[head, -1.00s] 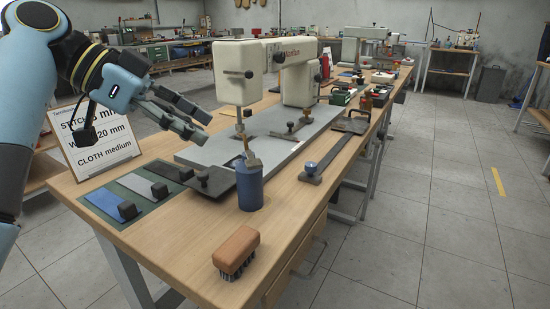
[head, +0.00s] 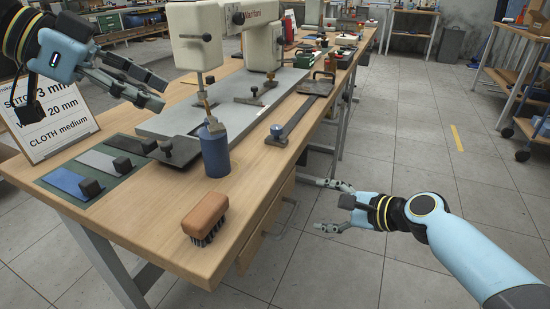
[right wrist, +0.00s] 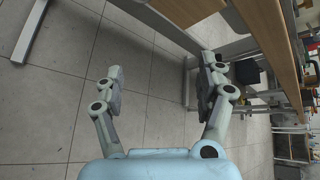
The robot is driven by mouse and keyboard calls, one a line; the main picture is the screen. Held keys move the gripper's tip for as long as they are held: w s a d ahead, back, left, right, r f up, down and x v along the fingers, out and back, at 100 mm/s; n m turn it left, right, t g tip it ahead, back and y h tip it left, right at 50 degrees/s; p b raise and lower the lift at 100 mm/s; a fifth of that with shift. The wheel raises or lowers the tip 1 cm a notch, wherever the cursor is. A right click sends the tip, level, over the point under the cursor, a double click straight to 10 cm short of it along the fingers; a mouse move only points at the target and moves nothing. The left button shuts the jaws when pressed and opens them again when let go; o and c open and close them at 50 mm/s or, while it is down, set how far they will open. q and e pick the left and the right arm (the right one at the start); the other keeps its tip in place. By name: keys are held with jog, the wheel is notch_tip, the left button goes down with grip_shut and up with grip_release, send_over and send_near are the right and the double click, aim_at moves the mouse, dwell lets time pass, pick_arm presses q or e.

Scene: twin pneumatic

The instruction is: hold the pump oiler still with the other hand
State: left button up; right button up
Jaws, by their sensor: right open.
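The pump oiler (head: 215,153) is a blue cylindrical can with a brass spout on top. It stands upright near the front edge of the workbench in the head view, just right of the dark plate. My left gripper (head: 150,92) is above the bench at the upper left, apart from the oiler, with its fingers spread and nothing between them. My right gripper (head: 322,206) is open and empty, off the bench's right side over the floor. It also shows open in the right wrist view (right wrist: 158,85), with floor behind it. The oiler is not seen in that view.
A wooden brush (head: 205,216) lies at the near bench corner. A sewing machine (head: 200,40) stands behind the oiler. Cloth swatches (head: 95,165) and a sign (head: 45,115) are at left. A flat metal bar (head: 300,117) lies right of the oiler.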

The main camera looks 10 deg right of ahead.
jog(key=w+a+r+m+t+y, duration=0.1)
jog(key=a+r+m+y, duration=0.2)
jog(key=r, duration=0.6)
jog(key=w+a+r+y, duration=0.1)
jog(key=a+r+y, duration=0.25)
jog(key=r, duration=0.55)
jog(key=m+g+y, duration=0.1)
jog(key=m+y, duration=0.1)
send_near(226, 146)
jog(key=shift+w+a+r, duration=0.3)
jog(key=shift+a+r, duration=0.1)
jog(key=shift+a, duration=0.2)
jog(key=x, duration=1)
jog(key=shift+w+f, duration=0.1)
jog(key=shift+f, duration=0.2)
jog(key=c, duration=1.5)
